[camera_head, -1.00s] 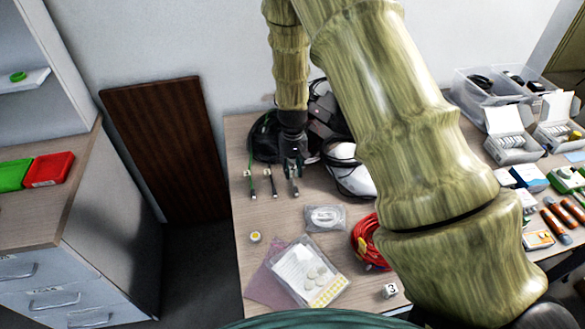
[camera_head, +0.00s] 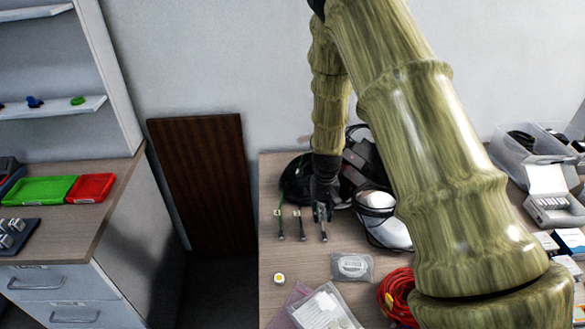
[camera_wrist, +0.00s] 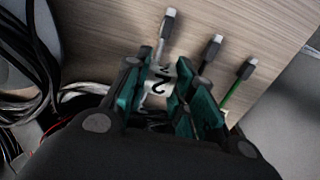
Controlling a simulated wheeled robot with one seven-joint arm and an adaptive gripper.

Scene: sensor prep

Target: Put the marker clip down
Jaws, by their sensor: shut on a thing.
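The marker clip (camera_wrist: 158,86), a small white piece marked with a dark 2, sits between my gripper's fingers in the wrist view. My gripper (camera_wrist: 165,88) is shut on it, low over the table. The grey cable (camera_wrist: 165,38) runs out from under the clip, its plug end lying on the wood. I cannot tell whether the clip is around the cable or only against it. In the head view my gripper (camera_head: 322,208) is at the right end of a row of three cables, and the clip is too small to make out there.
The black cable (camera_wrist: 212,52) and green cable (camera_wrist: 241,79) lie close beside the grey one. A white headset (camera_head: 385,233) and dark gear crowd the gripper's other side. A clear bag (camera_head: 352,267) and a yellow-and-white round piece (camera_head: 279,279) lie nearer on the table (camera_head: 315,258).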

